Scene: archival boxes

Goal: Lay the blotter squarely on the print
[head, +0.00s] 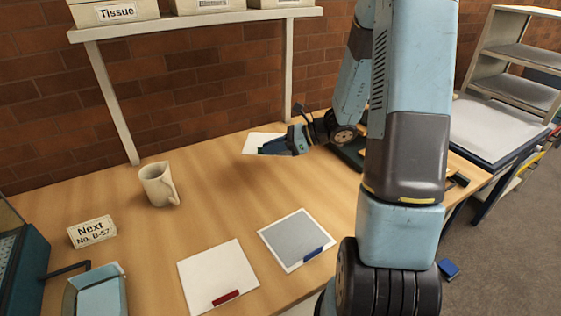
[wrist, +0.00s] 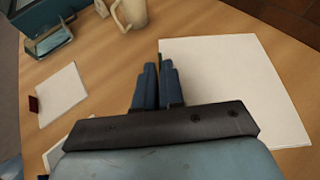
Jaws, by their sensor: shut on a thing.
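A white blotter sheet (head: 258,141) is at my gripper (head: 268,149) in the head view, above the back of the table. It fills much of the right of the wrist view (wrist: 232,80). My gripper (wrist: 160,68) is shut on a small dark green tab at the sheet's edge. The print, a grey sheet with a white border (head: 292,238) and blue tab (head: 313,252), lies flat nearer the front of the table. A plain white sheet (head: 214,270) with a red tab (head: 226,297) lies left of it.
A cream mug (head: 157,185) stands at the left, behind a "Next" sign (head: 92,232) and a blue tray (head: 95,290). A shelf with boxes (head: 116,13) overhangs the back. Dark items lie on the table behind my arm. Bare tabletop separates the blotter and print.

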